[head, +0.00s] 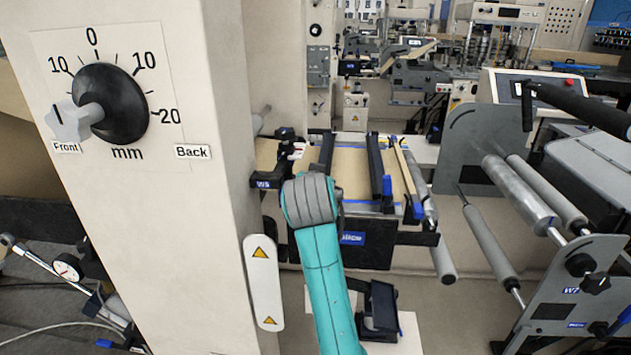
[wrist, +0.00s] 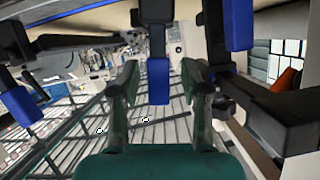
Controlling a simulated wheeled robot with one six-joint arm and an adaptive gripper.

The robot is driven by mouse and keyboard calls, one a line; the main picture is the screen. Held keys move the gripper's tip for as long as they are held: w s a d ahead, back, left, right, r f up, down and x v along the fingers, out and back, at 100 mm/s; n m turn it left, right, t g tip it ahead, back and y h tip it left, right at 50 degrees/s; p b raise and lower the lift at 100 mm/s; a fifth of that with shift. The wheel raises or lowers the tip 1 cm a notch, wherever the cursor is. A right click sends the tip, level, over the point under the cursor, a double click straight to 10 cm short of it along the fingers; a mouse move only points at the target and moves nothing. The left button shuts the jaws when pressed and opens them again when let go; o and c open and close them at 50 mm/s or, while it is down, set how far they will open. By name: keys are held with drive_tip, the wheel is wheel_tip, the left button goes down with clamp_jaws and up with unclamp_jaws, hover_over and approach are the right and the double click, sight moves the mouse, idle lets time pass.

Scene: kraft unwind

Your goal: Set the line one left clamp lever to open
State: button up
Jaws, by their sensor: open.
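In the wrist view my gripper (wrist: 159,72) is open, with a dark finger on each side. A black lever with a blue end (wrist: 158,82) hangs in line with the gap between the fingers; I cannot tell whether it touches them. Another blue-ended black lever (wrist: 20,100) is at the left edge and a third (wrist: 238,25) at upper right. I cannot tell which is the line one left clamp lever. In the head view black clamp bars (head: 378,165) with blue ends lie across the splice table (head: 356,205); my arm hides the gripper and the table's near left part.
A cream column (head: 215,200) with a black dial (head: 108,104) stands close on the left. Rollers (head: 515,195) and a grey plate (head: 475,140) stand at right. A dark bracketed part (head: 380,308) is below the table.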

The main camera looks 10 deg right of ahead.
drive_tip(key=v, duration=1.1)
drive_tip(key=shift+s+r, duration=0.2)
drive_tip(key=shift+s, duration=0.15)
drive_tip(key=shift+a, duration=0.15)
drive_tip(key=s+d+f+n+y, duration=0.1)
drive_tip(key=s+f+n, duration=0.1)
drive_tip(key=f, duration=0.7)
drive_tip(key=s+d+f+n, duration=0.1)
drive_tip(key=s+d+f, duration=0.1)
drive_tip(key=f, duration=0.7)
drive_tip(key=s+d+f+n+t+y, duration=0.1)
drive_tip(key=s+d+f+n, duration=0.1)
drive_tip(key=s+f, duration=1)
drive_tip(key=s+d+f+y, duration=0.1)
drive_tip(key=s+f, duration=0.2)
drive_tip(key=s, duration=0.9)
drive_tip(key=s+d+f+y, duration=0.1)
drive_tip(key=s+f, duration=0.2)
drive_tip(key=s, duration=0.9)
drive_tip(key=v, duration=1)
drive_tip(key=shift+s+r+t+h, duration=0.2)
drive_tip(key=shift+r+t+h, duration=0.1)
drive_tip(key=shift+r+h, duration=0.15)
